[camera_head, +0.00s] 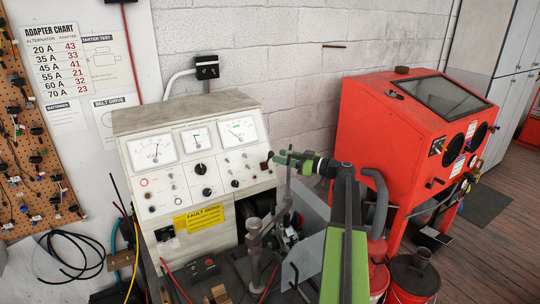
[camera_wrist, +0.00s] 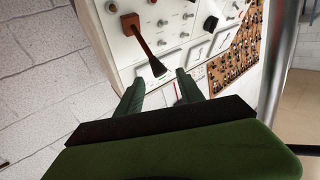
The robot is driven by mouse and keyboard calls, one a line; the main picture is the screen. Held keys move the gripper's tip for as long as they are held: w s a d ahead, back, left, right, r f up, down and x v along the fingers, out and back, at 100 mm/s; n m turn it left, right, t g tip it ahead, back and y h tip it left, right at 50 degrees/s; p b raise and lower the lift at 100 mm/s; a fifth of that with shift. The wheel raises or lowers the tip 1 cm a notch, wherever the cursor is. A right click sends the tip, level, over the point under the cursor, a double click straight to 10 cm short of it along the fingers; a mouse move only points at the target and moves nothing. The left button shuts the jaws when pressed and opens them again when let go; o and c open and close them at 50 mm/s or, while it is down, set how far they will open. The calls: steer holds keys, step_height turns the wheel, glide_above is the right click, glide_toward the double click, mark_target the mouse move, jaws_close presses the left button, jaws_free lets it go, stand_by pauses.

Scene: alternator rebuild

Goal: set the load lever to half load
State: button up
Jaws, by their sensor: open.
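The load lever (camera_wrist: 143,45) is a red-brown bar on the white panel of the test bench. In the wrist view it slants from a dark red block at upper left down to a dark end. In the camera_head view its dark, reddish end (camera_head: 266,164) shows at the panel's right edge. My gripper (camera_wrist: 160,77) is open, with its two green fingers spread on either side of the lever's dark end. I cannot tell how deep that end is between them. In the camera_head view my gripper (camera_head: 277,157) is at the panel's right edge, close to the lever.
The test bench (camera_head: 190,160) carries gauges, knobs and switches. A clamp post (camera_head: 254,240) and a clear guard (camera_head: 303,262) stand below my arm. A red blast cabinet (camera_head: 385,125) is at right. A pegboard (camera_wrist: 235,55) with small parts shows in the wrist view.

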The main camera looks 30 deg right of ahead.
mark_target(271, 152)
steer(key=x, duration=0.5)
jaws_close()
stand_by(1.4)
